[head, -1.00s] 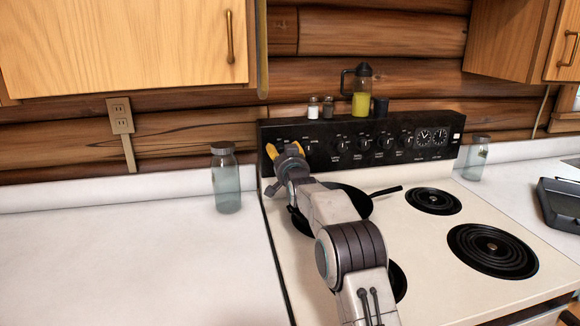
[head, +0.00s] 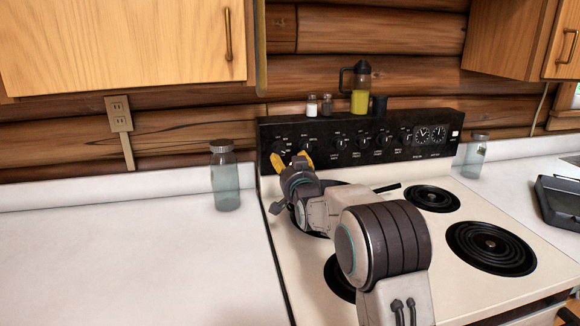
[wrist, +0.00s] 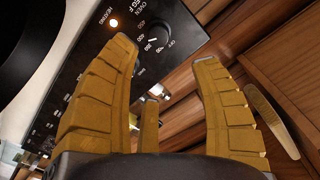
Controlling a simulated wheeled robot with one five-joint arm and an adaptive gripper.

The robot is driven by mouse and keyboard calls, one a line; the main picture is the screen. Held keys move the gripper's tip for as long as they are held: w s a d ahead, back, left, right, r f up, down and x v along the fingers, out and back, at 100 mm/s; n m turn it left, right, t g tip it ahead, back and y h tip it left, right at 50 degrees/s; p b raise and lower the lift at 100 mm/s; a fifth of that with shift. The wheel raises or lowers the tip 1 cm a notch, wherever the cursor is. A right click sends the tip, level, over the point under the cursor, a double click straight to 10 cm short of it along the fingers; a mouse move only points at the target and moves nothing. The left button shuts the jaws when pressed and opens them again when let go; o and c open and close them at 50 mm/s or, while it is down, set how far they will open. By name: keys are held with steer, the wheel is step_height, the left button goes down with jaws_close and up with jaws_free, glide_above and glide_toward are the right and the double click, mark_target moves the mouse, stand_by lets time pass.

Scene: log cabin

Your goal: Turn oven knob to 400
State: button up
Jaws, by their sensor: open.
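The oven knob (wrist: 154,40) is a black dial with a white mark, near the top of the wrist view, with 450, 400, 350 and OFF printed around it. I cannot read the mark's exact setting. In the head view the knob appears to be at the left end of the black control panel (head: 375,141), just beyond my gripper. My gripper (head: 291,160) is open with its yellow fingers apart and empty. In the wrist view the fingers (wrist: 166,52) point toward the knob. Whether a fingertip touches the panel cannot be told.
Shakers (head: 312,105) and a yellow-filled bottle (head: 361,90) stand atop the panel. A glass jar (head: 225,178) stands on the left counter, which is otherwise clear.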

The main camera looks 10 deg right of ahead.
steer(key=shift+s, duration=0.45)
steer(key=s+f+n+g+p, duration=0.2)
steer(key=s+g, duration=0.2)
steer(key=s, duration=1.2)
steer(key=s+f+n+g+p, duration=0.2)
steer(key=s+g, duration=0.3)
steer(key=s, duration=1.1)
steer(key=s+f+n+g+p, duration=0.2)
steer(key=s+g+p, duration=0.2)
steer(key=s, duration=1.2)
steer(key=shift+s+g, duration=0.15)
steer(key=shift+g, duration=0.55)
